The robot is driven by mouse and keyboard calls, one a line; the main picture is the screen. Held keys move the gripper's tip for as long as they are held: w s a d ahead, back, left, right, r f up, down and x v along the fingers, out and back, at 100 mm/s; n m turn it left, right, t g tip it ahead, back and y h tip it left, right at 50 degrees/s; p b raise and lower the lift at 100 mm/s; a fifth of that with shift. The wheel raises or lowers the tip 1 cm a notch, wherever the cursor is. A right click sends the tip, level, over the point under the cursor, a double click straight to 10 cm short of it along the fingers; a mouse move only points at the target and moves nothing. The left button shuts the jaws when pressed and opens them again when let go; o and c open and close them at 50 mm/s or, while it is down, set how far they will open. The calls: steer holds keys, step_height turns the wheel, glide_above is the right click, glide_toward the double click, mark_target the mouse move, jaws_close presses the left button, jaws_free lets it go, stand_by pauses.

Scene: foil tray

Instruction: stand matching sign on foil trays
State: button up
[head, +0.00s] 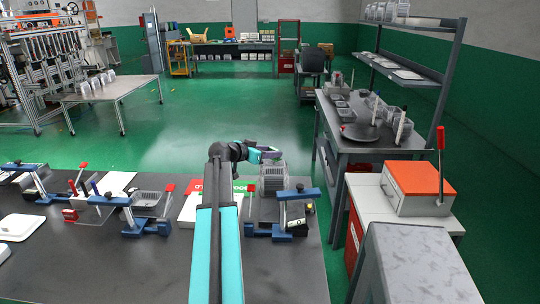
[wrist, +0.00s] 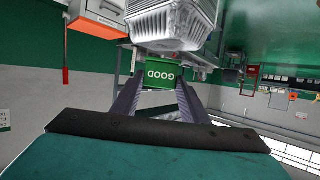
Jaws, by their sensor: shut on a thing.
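My gripper (wrist: 158,88) is shut on a green sign (wrist: 160,75) with white lettering that reads GOOD, seen between the fingers in the wrist view. In the head view my gripper (head: 268,153) is above the bench, close to a stack of ribbed foil trays (head: 272,178). The foil trays (wrist: 172,22) fill the top middle of the wrist view, near the sign. I cannot tell whether sign and trays touch. In the head view, a red piece (head: 195,187) and a green piece (head: 243,185) with white lettering show on either side of my arm; my arm hides part of them.
Blue clamps with red handles (head: 140,225) stand on the dark bench (head: 150,275), one clamp (head: 290,210) just in front of the foil trays. A wire basket (head: 147,199) and white trays (head: 18,227) are to the left. An orange-topped machine (head: 412,180) stands right.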

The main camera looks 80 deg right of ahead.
steer(key=shift+f, duration=0.8)
steer(key=shift+f, duration=0.2)
steer(key=o, duration=1.1)
steer(key=shift+r, duration=0.1)
steer(key=shift+c, duration=0.2)
steer(key=shift+r, duration=0.15)
steer(key=b+v, duration=0.2)
steer(key=v, duration=1)
